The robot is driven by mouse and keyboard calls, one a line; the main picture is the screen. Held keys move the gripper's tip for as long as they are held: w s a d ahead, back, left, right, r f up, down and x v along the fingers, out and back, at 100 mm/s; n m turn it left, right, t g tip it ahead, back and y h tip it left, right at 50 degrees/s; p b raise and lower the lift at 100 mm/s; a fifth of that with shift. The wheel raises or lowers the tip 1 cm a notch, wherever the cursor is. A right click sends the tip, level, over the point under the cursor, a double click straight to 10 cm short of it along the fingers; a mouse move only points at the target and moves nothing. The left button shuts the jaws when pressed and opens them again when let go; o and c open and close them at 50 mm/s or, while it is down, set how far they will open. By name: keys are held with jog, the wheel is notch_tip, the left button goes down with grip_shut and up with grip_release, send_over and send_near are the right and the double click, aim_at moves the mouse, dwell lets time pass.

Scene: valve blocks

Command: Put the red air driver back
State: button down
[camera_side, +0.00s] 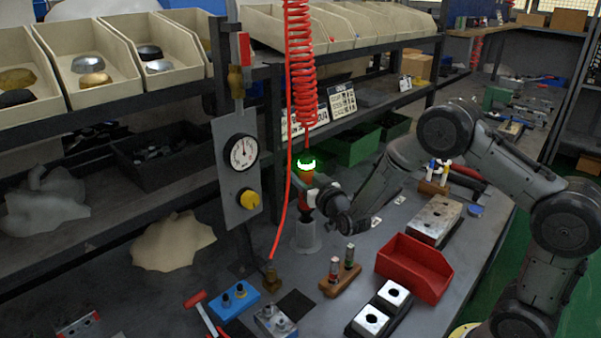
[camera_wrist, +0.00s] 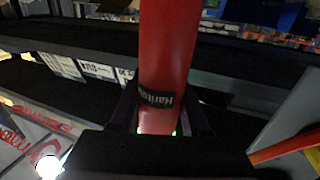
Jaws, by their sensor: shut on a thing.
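The red air driver (camera_side: 306,184) is upright below the coiled red hose (camera_side: 298,70), with a green glowing ring near its top. My gripper (camera_side: 318,198) is shut around its body from the right. In the wrist view the red driver body (camera_wrist: 168,50), with a dark lettered band, stands between the two dark fingers of my gripper (camera_wrist: 160,122). A grey cup-shaped holder (camera_side: 307,238) is directly below the driver in the side view. The driver's dark lower end meets the holder's mouth in the picture; I cannot tell how deep it sits.
A grey panel with a gauge (camera_side: 241,152) and yellow knob stands left of the holder. A thin red hose (camera_side: 285,200) hangs beside it. In front are a wooden stand (camera_side: 340,284), a red bin (camera_side: 414,268), black-and-white valve blocks (camera_side: 382,308) and a blue block (camera_side: 234,300).

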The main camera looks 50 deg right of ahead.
jog(key=shift+f, duration=1.5)
dwell(0.3)
jog(key=shift+c, duration=2.2)
grip_release()
jog(key=shift+o, duration=0.7)
jog(key=shift+f, duration=0.1)
jog(key=v, duration=1.3)
jog(key=shift+s+a, duration=0.15)
jog(key=shift+s, duration=0.25)
